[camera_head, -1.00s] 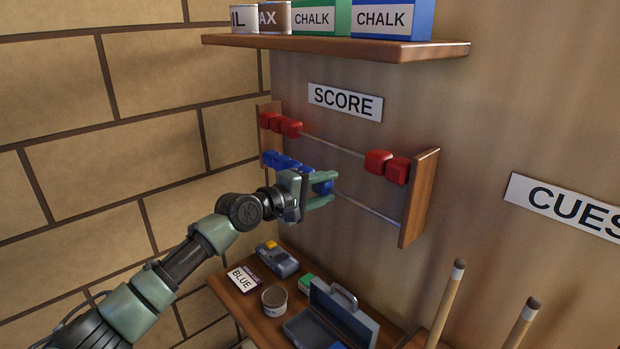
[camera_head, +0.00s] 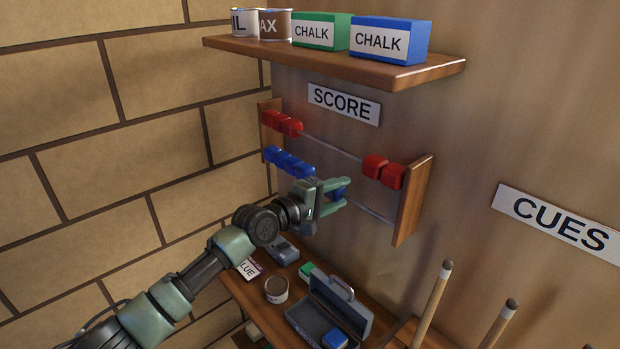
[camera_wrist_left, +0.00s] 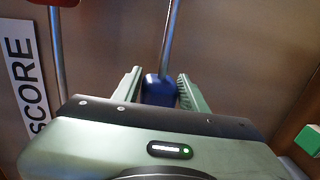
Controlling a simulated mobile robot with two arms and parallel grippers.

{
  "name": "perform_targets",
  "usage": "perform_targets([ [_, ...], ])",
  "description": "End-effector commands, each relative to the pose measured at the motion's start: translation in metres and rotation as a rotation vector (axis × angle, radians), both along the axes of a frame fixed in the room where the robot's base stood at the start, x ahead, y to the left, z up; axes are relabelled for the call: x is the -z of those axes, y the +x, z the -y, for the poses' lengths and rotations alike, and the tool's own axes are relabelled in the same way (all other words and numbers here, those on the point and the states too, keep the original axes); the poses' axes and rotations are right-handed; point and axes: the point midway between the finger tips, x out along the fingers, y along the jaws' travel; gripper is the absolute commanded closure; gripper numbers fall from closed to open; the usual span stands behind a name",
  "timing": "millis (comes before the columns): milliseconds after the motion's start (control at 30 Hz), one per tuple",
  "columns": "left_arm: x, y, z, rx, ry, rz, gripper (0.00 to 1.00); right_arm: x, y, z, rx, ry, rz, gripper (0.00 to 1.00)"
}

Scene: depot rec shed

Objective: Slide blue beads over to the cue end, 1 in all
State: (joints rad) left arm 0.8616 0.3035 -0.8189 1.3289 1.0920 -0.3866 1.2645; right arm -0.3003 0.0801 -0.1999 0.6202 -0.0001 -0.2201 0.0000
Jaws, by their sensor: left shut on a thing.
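The score rack has a lower wire (camera_head: 372,212) carrying blue beads and an upper wire (camera_head: 330,147) carrying red beads. Several blue beads (camera_head: 285,161) sit together at the left end of the lower wire. My left gripper (camera_head: 338,192) is shut on one blue bead (camera_head: 341,195), about midway along the wire and apart from the others. The wrist view shows this bead (camera_wrist_left: 158,90) between the two fingers, on the wire. Bare wire lies between it and the right post (camera_head: 411,202), on the side of the cues (camera_head: 433,305). My right gripper is out of view.
Red beads stand at the left (camera_head: 281,123) and right (camera_head: 383,171) of the upper wire. A shelf (camera_head: 400,72) with chalk boxes is above. Below, a lower shelf holds an open case (camera_head: 343,315), a tin (camera_head: 276,290) and a grey device (camera_head: 283,251).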

Motion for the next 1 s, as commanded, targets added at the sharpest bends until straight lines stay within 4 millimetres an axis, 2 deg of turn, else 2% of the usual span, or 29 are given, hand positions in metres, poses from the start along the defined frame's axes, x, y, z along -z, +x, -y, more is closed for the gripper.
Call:
perform_targets([
  [267,0.001,-0.001,0.001,0.001,0.001,-0.002,0.80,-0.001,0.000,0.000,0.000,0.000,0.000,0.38],
  [533,-0.001,-0.016,0.015,0.002,0.000,-0.004,0.80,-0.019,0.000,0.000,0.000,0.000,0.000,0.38],
  [1000,0.002,-0.041,0.041,0.002,0.002,-0.002,0.80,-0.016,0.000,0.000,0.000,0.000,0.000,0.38],
])
